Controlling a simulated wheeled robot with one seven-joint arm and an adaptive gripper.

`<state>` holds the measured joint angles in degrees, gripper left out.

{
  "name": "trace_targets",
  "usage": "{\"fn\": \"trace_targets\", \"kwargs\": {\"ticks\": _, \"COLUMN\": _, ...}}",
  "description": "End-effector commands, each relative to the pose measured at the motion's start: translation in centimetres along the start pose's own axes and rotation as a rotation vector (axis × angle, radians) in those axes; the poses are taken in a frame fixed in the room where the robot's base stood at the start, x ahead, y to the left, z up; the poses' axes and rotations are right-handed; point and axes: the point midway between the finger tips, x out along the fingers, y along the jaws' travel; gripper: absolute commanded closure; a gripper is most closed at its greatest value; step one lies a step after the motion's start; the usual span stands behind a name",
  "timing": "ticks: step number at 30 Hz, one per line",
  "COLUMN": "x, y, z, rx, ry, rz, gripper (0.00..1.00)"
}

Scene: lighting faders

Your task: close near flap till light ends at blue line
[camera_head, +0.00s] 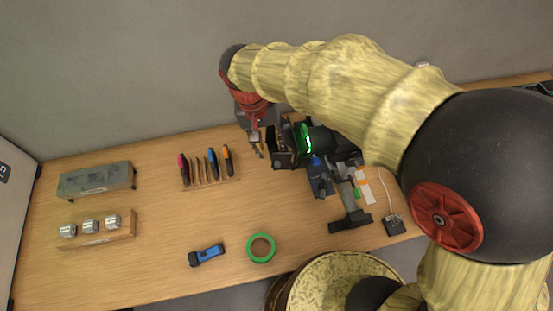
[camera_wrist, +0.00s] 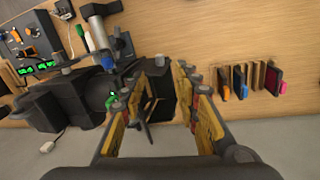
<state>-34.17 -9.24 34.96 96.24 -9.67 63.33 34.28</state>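A black stage lamp (camera_head: 318,141) with a glowing green ring stands at the back of the table. Dark flaps (camera_head: 282,150) stand out at its left end. In the wrist view the lamp body (camera_wrist: 62,103) is at the left, and a dark flap (camera_wrist: 161,84) shows between and beyond my fingers. My gripper (camera_head: 259,150) is just left of the flaps. In the wrist view my gripper (camera_wrist: 162,92) has its yellow-padded fingers apart. I cannot tell whether either finger touches a flap. I cannot make out a blue line or where the light ends.
A rack of coloured-handled tools (camera_head: 209,168) stands left of my gripper. A grey stand (camera_head: 350,216) and a small box with a cable (camera_head: 394,225) are to the right. A green tape roll (camera_head: 261,248) and a blue flashlight (camera_head: 206,255) lie in front. The middle of the table is clear.

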Motion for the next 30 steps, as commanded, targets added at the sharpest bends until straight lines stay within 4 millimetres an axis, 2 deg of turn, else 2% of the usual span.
{"fn": "trace_targets", "kwargs": {"ticks": 6, "x": 4.3, "y": 0.1, "z": 0.1, "rx": -0.001, "ry": -0.003, "rz": 0.002, "gripper": 0.69}}
{"fn": "trace_targets", "kwargs": {"ticks": 13, "x": 7.8, "y": 0.0, "z": 0.0, "rx": -0.002, "ry": -0.001, "rz": 0.001, "gripper": 0.69}}
{"fn": "trace_targets", "kwargs": {"ticks": 19, "x": 9.1, "y": 0.0, "z": 0.0, "rx": -0.002, "ry": 0.000, "rz": 0.000, "gripper": 0.69}}
{"fn": "trace_targets", "kwargs": {"ticks": 27, "x": 9.2, "y": 0.0, "z": 0.0, "rx": -0.002, "ry": 0.000, "rz": 0.000, "gripper": 0.69}}
{"fn": "trace_targets", "kwargs": {"ticks": 30, "x": 9.2, "y": 0.0, "z": 0.0, "rx": -0.002, "ry": 0.000, "rz": 0.000, "gripper": 0.73}}
